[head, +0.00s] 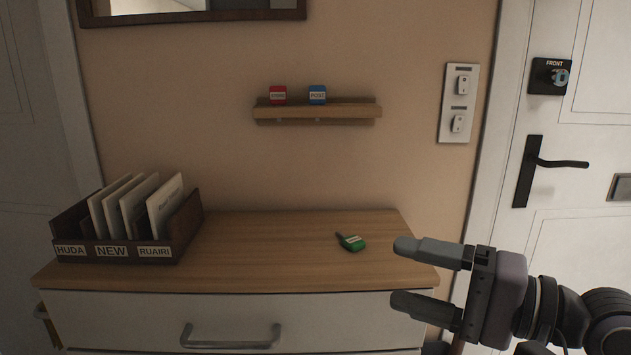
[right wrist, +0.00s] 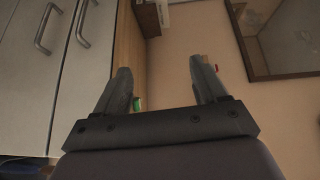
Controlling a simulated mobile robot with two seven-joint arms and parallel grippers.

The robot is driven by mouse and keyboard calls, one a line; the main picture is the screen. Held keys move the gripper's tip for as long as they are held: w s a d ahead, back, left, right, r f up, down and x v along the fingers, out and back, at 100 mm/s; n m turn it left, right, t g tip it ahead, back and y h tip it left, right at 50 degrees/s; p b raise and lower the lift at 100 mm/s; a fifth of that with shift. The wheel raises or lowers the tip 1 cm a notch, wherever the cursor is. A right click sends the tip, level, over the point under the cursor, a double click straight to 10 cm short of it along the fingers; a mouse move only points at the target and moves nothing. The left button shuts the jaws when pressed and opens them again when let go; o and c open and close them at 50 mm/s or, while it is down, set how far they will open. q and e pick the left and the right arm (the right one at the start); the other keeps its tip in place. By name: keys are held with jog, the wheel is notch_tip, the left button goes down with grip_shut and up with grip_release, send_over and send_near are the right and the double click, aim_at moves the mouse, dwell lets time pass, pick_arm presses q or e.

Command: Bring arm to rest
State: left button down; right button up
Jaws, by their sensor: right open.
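My right gripper (head: 400,273) is open and empty, in front of the dresser's right end in the head view. Its two fingers also show in the right wrist view (right wrist: 163,85), spread apart with nothing between them. My left gripper is not in view. A green-tagged key (head: 352,242) lies on the wooden dresser top (head: 290,275), to the left of the right gripper and apart from it. A bit of green shows beside the left finger in the right wrist view (right wrist: 137,104).
A letter sorter (head: 82,250) with several envelopes stands at the dresser's left end. A door with a black handle (head: 528,170) is at right. The dresser top's middle is clear.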

jog(key=d+f+n+t+h+p, duration=0.35)
jog(key=f+n, duration=0.25)
jog(key=n, duration=0.7)
jog(key=d+f+n+t+h+p, duration=0.4)
jog(key=f+n, duration=0.3)
jog(key=n, duration=0.6)
jog(key=s+d+f+m+g+h+p, duration=0.1)
jog(key=s+f+m+g+h+p, duration=0.2)
jog(key=s+f+m, duration=1)
notch_tip(320, 180, down, 4)
jog(key=m+g+h, duration=0.2)
jog(key=m+g, duration=0.1)
jog(key=m, duration=0.2)
jog(key=shift+s+p, duration=0.3)
jog(key=shift+h, duration=0.25)
